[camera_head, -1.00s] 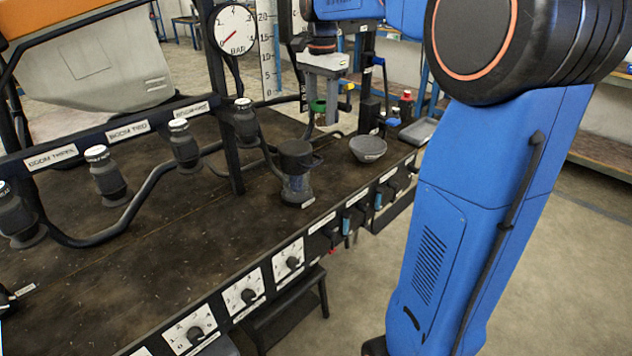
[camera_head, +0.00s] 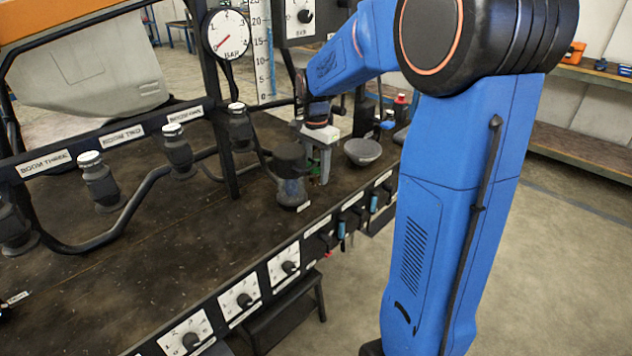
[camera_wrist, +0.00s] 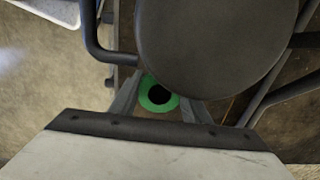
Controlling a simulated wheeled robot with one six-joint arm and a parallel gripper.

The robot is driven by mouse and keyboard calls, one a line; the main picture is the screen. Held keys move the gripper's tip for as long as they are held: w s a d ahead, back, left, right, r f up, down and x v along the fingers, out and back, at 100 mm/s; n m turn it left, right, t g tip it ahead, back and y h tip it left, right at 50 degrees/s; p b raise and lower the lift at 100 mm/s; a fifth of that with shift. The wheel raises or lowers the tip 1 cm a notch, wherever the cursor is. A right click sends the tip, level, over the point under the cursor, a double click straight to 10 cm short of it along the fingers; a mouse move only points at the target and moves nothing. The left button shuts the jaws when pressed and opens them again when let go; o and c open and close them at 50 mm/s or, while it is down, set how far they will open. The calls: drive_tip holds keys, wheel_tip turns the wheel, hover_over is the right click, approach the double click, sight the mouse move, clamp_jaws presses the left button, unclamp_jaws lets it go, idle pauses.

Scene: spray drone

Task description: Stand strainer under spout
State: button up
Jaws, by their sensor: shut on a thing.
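My gripper (camera_head: 318,160) points down over the bench, just right of a dark lidded pot (camera_head: 290,158). It is shut on a small green ring-topped piece, likely the strainer (camera_wrist: 150,104), which has a dark centre. In the wrist view it sits between my gripper's fingers (camera_wrist: 160,108), its upper edge covered by a large dark round disc (camera_wrist: 210,45), likely the pot's lid. In the head view the held piece is mostly hidden behind my fingers and the pot. I cannot tell whether it touches the bench. I cannot pick out a spout for certain.
A grey bowl (camera_head: 362,152) stands close right of my gripper. A black upright post (camera_head: 222,140) and several dark nozzle bodies (camera_head: 98,180) with hoses line the left. Dials and valves (camera_head: 283,265) run along the bench's front edge. The bench (camera_head: 130,265) front left is clear.

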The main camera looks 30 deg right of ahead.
sight(316, 181)
drive_tip(key=shift+f, duration=2.05)
drive_tip(key=o, duration=1)
drive_tip(key=shift+f, duration=0.1)
